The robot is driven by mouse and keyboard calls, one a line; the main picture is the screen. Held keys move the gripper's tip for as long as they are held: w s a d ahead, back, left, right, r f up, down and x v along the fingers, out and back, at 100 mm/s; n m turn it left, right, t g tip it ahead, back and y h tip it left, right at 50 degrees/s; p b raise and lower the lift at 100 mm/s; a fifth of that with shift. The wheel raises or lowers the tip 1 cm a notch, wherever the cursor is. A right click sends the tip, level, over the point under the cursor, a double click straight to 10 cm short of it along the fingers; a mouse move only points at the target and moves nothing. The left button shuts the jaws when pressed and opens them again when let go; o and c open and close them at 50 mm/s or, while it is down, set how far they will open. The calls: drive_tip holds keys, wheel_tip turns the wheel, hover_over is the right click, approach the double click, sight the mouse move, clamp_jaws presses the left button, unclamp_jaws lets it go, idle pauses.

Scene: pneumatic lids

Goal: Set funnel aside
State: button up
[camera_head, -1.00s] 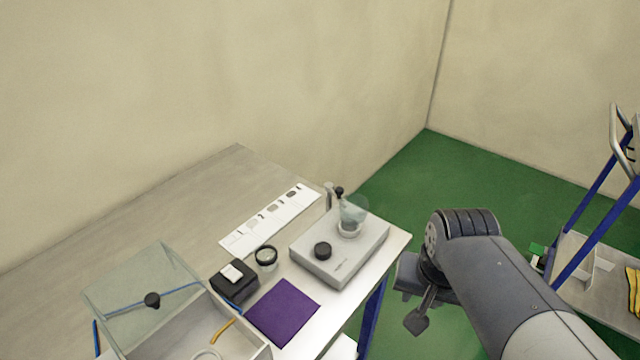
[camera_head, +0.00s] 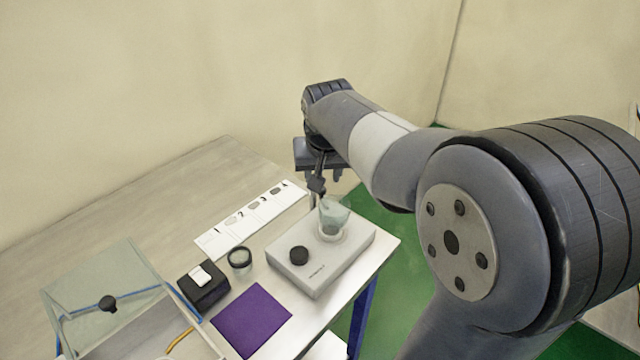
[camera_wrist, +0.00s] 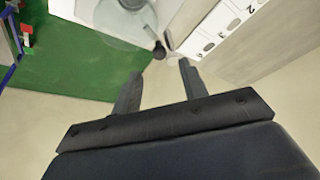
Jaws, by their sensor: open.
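A clear, pale glass funnel (camera_head: 334,214) stands on the right part of the light grey device (camera_head: 330,260), near the table's right corner. In the wrist view the funnel (camera_wrist: 125,22) shows at the top, cut by the frame edge. A small black ball knob (camera_wrist: 159,50) sits beside it. My gripper (camera_head: 326,186) is above and just behind the funnel in the head view. In the wrist view my gripper (camera_wrist: 160,70) is open, with nothing between its fingers. The knob lies just beyond the fingertips there; whether they touch it I cannot tell.
A white card strip (camera_head: 250,220), a black box (camera_head: 203,288), a round black-rimmed jar (camera_head: 240,260) and a purple mat (camera_head: 251,319) lie left of the device. A clear-lidded box (camera_head: 100,300) stands at front left. The table's back left (camera_head: 150,215) is bare.

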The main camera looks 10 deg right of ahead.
sight(322, 191)
drive_tip(key=x, duration=0.5)
drive_tip(key=shift+w+f, duration=0.1)
drive_tip(key=shift+f, duration=0.2)
drive_tip(key=shift+c, duration=0.4)
clamp_jaws()
